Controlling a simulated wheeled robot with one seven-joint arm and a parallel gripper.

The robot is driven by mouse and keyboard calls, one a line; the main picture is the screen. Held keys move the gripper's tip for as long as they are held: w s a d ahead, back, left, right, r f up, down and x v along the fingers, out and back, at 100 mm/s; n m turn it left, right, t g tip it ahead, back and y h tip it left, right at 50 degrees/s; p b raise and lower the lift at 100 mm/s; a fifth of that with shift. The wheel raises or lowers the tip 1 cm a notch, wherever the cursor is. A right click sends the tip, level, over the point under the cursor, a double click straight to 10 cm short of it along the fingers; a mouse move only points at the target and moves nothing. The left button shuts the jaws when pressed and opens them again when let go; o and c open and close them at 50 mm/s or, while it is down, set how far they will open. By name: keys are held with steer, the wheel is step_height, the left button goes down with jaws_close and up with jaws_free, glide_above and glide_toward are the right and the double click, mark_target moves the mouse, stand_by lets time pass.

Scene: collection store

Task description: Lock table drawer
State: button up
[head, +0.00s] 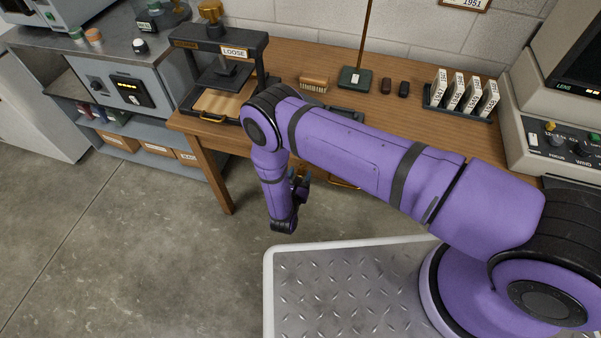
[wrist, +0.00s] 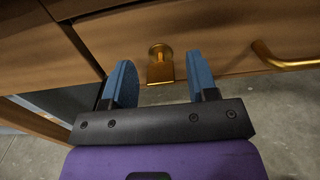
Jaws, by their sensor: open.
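The wooden table (head: 310,62) stands in front of me, and my arm hides most of its drawer front. In the wrist view the wooden drawer front (wrist: 220,45) runs across the top. A small brass lock fitting with a raised knob or key (wrist: 160,66) sits on it, and a brass bar handle (wrist: 285,62) is to the right. My gripper (wrist: 160,82) is open, its two blue fingers on either side of the brass fitting with space between. I cannot tell how deep the fingers reach. In the head view my gripper (head: 299,180) is partly hidden beside the table front.
On the table are a press with a "LOOSE" label (head: 234,51), a brush (head: 313,84), a green-based stand (head: 355,78), and a rack of labelled cards (head: 460,110). A grey viewing machine (head: 560,140) stands right. Open concrete floor (head: 130,240) lies to the left.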

steer(key=shift+w+d, duration=0.2)
steer(key=shift+w, duration=0.25)
steer(key=c, duration=0.9)
